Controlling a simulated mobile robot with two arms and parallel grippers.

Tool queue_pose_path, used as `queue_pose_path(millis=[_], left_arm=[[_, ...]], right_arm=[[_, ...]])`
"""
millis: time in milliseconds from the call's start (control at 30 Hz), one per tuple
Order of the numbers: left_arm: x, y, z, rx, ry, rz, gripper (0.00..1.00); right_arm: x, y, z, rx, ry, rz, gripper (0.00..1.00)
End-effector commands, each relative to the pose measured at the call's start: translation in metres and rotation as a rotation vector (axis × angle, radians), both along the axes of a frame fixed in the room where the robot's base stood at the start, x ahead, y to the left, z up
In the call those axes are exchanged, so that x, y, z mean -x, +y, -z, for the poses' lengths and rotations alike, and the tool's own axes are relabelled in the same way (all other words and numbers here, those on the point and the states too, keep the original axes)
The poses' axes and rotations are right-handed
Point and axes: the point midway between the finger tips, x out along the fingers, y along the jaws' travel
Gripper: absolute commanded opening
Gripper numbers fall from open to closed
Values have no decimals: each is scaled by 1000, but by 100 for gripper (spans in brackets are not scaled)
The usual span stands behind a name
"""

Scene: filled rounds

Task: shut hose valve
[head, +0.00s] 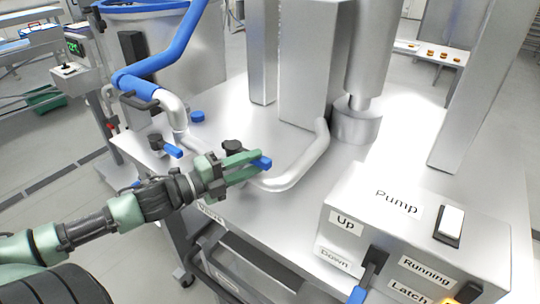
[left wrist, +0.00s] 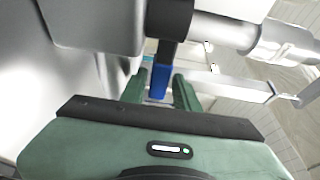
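A valve with a black knob-like top (head: 233,147) and a blue lever (head: 264,163) sits on the steel pipe at the middle of the head view. My left gripper (head: 258,168) reaches it from the left, its two green fingers apart around the lever. In the left wrist view the blue lever (left wrist: 161,82) stands between the fingers of the gripper (left wrist: 160,92), with a gap visible; contact is unclear. A second valve with a blue lever (head: 172,151) is farther left, below the blue hose (head: 173,62). My right gripper is out of view.
A pump control box (head: 415,220) with labels, a white switch and a blue-handled lever (head: 358,294) stands at the right front. Steel columns (head: 310,60) and a curved pipe (head: 300,172) rise just beyond the gripper. A blue cap (head: 198,117) lies on the steel table.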

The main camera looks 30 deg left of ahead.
Motion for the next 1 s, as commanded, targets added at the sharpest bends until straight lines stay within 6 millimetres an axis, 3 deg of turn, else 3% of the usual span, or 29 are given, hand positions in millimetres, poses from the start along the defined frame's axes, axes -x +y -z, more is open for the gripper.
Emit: queue_pose_path(millis=[400,900,1000], left_arm=[[-38,-18,-2,2,-2,-2,31],[-45,-23,0,1,0,0,31],[-45,-23,0,1,0,0,3]], right_arm=[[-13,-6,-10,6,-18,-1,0],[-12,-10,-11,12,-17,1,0],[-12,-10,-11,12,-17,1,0]])
